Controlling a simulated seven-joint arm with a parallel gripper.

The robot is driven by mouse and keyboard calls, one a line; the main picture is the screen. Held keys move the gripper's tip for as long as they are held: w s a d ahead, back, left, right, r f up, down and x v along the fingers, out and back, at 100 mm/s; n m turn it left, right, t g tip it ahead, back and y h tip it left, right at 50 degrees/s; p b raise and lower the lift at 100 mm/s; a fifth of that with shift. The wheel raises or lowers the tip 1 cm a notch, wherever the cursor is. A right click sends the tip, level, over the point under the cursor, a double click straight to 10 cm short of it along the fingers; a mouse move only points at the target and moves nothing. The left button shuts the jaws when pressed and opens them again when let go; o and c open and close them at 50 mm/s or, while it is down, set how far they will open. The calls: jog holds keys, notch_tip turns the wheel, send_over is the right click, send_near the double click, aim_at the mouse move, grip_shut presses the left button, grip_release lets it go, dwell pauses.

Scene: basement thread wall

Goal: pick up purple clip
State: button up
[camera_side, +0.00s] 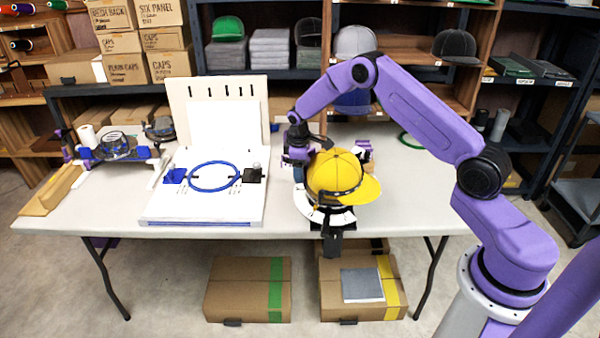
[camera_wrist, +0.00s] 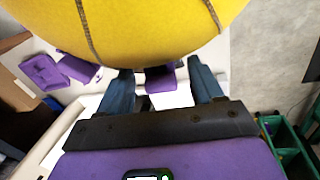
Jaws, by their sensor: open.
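A purple clip (camera_wrist: 160,80) shows in the wrist view at the lower edge of the yellow cap (camera_wrist: 150,25), partly hidden under it. My gripper (camera_wrist: 160,70) is open, with one dark blue finger on each side of this clip. I cannot tell whether the fingers touch it. In the side view my gripper (camera_side: 300,155) is at the left side of the yellow cap (camera_side: 335,172), which sits on a stand with its brim to the right. The clip cannot be made out there. Two more purple pieces lie at the left of the wrist view, one larger (camera_wrist: 43,72) and one smaller (camera_wrist: 78,68).
A white board with a blue hoop (camera_side: 215,176) lies left of the cap on the table (camera_side: 275,228). A machine-like fixture (camera_side: 115,148) stands at the table's left. Boxes (camera_side: 248,290) are below. A green crate (camera_wrist: 288,145) shows in the wrist view.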

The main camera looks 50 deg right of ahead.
jog(key=c, duration=1)
jog(key=shift+c, duration=0.2)
notch_tip(320, 180, up, 10)
